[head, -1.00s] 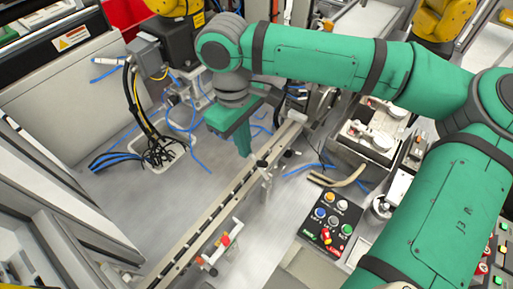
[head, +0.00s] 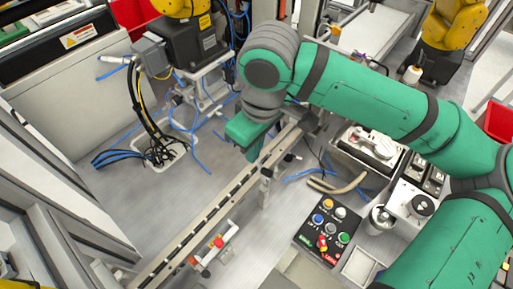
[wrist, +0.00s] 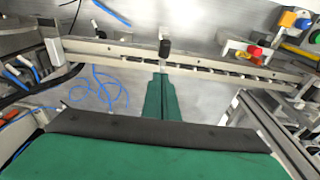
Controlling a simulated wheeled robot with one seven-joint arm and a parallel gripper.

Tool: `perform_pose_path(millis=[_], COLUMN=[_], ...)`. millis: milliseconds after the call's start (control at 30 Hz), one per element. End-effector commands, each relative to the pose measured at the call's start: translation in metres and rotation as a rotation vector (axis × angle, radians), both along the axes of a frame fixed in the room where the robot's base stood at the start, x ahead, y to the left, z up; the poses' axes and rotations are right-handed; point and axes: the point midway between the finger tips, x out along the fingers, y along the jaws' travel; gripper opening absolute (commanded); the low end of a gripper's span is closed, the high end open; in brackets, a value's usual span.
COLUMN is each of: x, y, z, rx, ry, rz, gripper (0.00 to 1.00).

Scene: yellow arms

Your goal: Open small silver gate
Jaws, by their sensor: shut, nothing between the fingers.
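A long pale conveyor rail (head: 215,205) runs diagonally across the metal table. A small grey post (head: 265,180) stands against its right side. In the wrist view, the rail (wrist: 105,48) crosses the picture, and a dark-tipped upright (wrist: 165,48) stands at it straight ahead of my fingers. I cannot tell for sure which of these parts is the small silver gate. My green gripper (wrist: 159,78) is shut and empty, its fingertips close to the rail near that upright; whether they touch is unclear.
A button panel (head: 328,228) lies right of the rail. A small fixture with a red knob (head: 216,243) stands near the rail's lower end. Bare table (head: 185,195) lies left of the rail.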

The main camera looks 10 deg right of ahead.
Motion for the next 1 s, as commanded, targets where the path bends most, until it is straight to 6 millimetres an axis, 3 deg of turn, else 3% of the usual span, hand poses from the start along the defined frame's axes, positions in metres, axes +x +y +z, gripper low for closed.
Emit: perform_pose_path(millis=[467,733,1000], x=[0.002,0.023,0.018], y=[0.002,0.031,0.024], z=[-0.001,-0.010,0.049], rx=[0.000,0.001,0.000], ry=[0.000,0.001,-0.003], rz=[0.001,0.011,0.006], gripper=[0.00,0.00,0.00])
